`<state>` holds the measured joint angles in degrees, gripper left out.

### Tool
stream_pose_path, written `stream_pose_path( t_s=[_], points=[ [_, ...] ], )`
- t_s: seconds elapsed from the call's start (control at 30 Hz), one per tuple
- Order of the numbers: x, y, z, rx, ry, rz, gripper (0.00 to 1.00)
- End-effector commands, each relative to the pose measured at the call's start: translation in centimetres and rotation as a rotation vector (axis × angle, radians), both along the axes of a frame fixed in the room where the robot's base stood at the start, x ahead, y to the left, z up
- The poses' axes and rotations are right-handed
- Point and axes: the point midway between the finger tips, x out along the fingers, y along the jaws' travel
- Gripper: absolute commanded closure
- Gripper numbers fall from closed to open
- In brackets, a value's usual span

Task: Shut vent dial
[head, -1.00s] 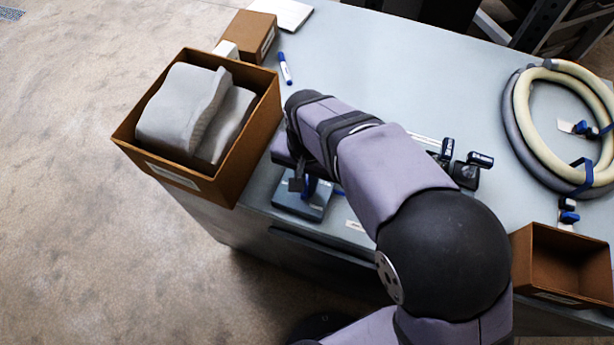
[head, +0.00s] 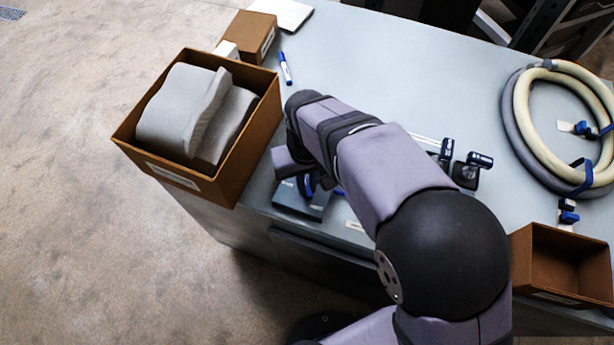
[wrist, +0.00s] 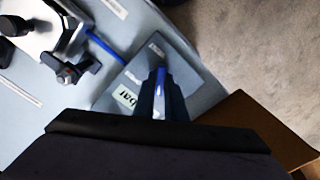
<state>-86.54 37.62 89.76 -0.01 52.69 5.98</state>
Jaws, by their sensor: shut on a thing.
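The vent dial, a blue knob (head: 308,184), sits on a flat blue-grey box (head: 292,203) at the table's front edge. In the wrist view the box (wrist: 182,62) carries pale labels, one partly readable as "bar". My gripper (wrist: 161,84) is over the box with its dark fingers shut on the dial's blue bar (wrist: 161,77), which shows between them. My wrist and fingers hide much of the dial, so its pointing cannot be read clearly.
A brown box (head: 243,150) with grey padded pieces (head: 178,112) stands close left of the dial's box. Black clamp-like fittings (head: 472,168) are to the right, coiled hoses (head: 519,125) farther right. An open brown bin (head: 560,262) is at front right. The back middle is clear.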

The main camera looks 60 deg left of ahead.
Motion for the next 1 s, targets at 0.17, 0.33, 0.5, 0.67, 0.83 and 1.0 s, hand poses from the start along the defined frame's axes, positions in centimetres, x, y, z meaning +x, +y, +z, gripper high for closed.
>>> stream_pose_path(
  t_s=[0.17,0.33,0.5,0.67,0.83,1.0],
  points=[
    [0.02,0.11,0.15,0.003,0.0,0.167,1.0],
    [0.02,0.12,0.16,0.004,0.0,0.328,1.0],
    [0.01,0.14,0.17,0.005,-0.001,0.489,1.0],
    [0.02,0.16,0.18,0.005,-0.001,0.636,1.0],
    [0.01,0.17,0.19,0.006,-0.002,0.769,1.0],
    [0.0,0.19,0.2,0.006,-0.002,0.87,1.0]
  ],
)
